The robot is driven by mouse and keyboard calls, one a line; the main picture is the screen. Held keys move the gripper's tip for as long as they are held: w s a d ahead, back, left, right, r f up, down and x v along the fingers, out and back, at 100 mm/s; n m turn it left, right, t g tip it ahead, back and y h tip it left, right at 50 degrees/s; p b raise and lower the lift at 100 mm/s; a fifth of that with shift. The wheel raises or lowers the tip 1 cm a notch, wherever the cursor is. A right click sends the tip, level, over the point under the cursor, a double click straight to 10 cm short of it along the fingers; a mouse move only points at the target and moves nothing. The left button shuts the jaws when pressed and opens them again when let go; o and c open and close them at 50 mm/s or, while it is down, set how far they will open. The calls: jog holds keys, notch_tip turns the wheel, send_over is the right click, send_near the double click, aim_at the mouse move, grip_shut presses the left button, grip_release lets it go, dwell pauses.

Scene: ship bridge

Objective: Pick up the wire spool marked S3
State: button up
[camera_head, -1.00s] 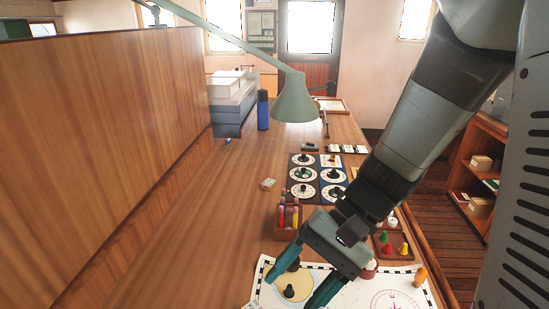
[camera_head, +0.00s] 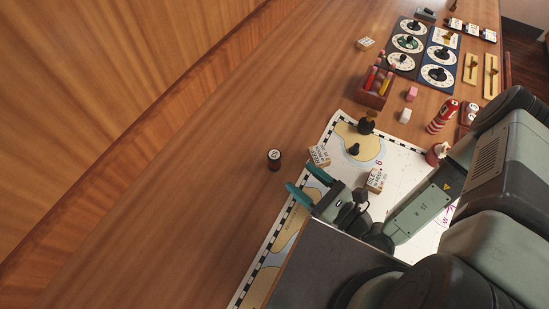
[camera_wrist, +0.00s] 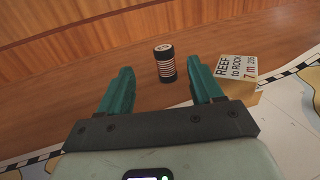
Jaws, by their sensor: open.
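A small dark wire spool (camera_head: 274,159) with a pale marked top stands upright on the bare wood table, left of the chart. The open fingers also show in the wrist view (camera_wrist: 161,72). The spool is apart from both fingers.
A lettered block (camera_head: 319,155) reading "REEF to ROCK" in the wrist view (camera_wrist: 236,68) stands close to the right finger. Another lettered block (camera_head: 375,179) and black pieces stand on the chart (camera_head: 400,160). Bare table lies left of the spool, up to a wood panel (camera_head: 110,90).

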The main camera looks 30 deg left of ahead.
aim_at(279, 160)
jog(key=shift+s+a+f+m+t, duration=0.1)
jog(key=shift+s+f+m+t, duration=0.15)
jog(key=shift+f, duration=0.2)
jog(key=shift+s+f+m+t, duration=0.15)
jog(key=shift+s+f+m, duration=0.05)
jog(key=shift+f+m, duration=0.2)
jog(key=shift+a, duration=0.35)
jog(key=x, duration=0.4)
jog(key=shift+w+a, duration=0.2)
jog(key=shift+a, duration=0.05)
jog(key=x, duration=0.5)
jog(key=shift+w+a+r, duration=0.15)
jog(key=shift+w+r, duration=0.05)
jog(key=shift+w, duration=0.3)
jog(key=c, duration=1.1)
